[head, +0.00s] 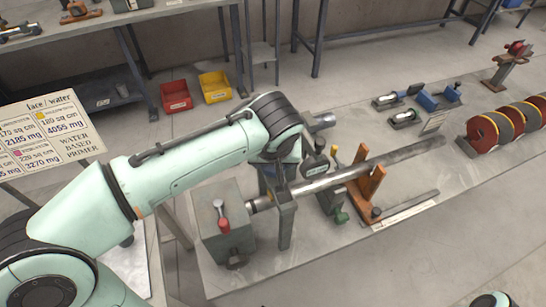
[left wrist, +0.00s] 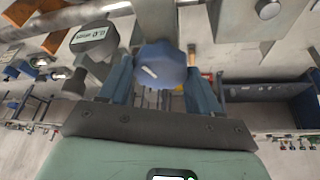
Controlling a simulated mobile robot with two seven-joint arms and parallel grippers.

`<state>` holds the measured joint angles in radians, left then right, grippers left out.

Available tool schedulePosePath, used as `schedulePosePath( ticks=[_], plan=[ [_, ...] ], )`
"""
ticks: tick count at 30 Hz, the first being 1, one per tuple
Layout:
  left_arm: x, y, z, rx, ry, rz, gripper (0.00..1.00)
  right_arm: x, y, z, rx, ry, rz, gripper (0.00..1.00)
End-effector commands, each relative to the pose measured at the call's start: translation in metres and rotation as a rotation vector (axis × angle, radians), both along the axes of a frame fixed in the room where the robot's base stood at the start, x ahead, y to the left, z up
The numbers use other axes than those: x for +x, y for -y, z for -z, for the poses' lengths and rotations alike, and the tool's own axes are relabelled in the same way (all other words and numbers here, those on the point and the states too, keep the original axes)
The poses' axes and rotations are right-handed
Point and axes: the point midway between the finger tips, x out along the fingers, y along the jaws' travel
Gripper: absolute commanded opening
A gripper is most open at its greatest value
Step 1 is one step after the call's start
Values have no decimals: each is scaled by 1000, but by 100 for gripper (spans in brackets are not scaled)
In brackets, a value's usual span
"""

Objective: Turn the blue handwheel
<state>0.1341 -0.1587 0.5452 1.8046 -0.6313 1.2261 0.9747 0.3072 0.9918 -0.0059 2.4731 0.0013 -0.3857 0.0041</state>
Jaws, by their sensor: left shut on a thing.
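The blue handwheel (left wrist: 158,66) is a faceted knob with a pale mark on its face. It shows in the left wrist view between the two blue-grey fingers of my left gripper (left wrist: 161,84), which is shut on it. In the head view my left arm reaches in from the left and its wrist covers the handwheel. The grey machine stand (head: 286,222) beneath carries a long metal shaft (head: 325,181). My right gripper is not in view.
A grey box with a red knob (head: 222,226) stands left of the stand. An orange bracket (head: 368,186) supports the shaft at right. A dark cylindrical gauge (left wrist: 94,37) sits close beside the left finger.

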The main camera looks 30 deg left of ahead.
Motion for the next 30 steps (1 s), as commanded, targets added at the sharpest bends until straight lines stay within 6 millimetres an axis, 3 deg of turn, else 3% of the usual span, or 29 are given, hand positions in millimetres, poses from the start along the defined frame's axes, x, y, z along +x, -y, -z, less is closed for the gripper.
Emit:
schedulePosePath(
  ticks=[18, 30],
  plan=[
    [3, 4, 0, -1, -4, -581, 32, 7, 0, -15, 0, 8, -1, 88],
    [4, 4, 0, -3, -3, -872, 32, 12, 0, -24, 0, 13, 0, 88]
  ],
)
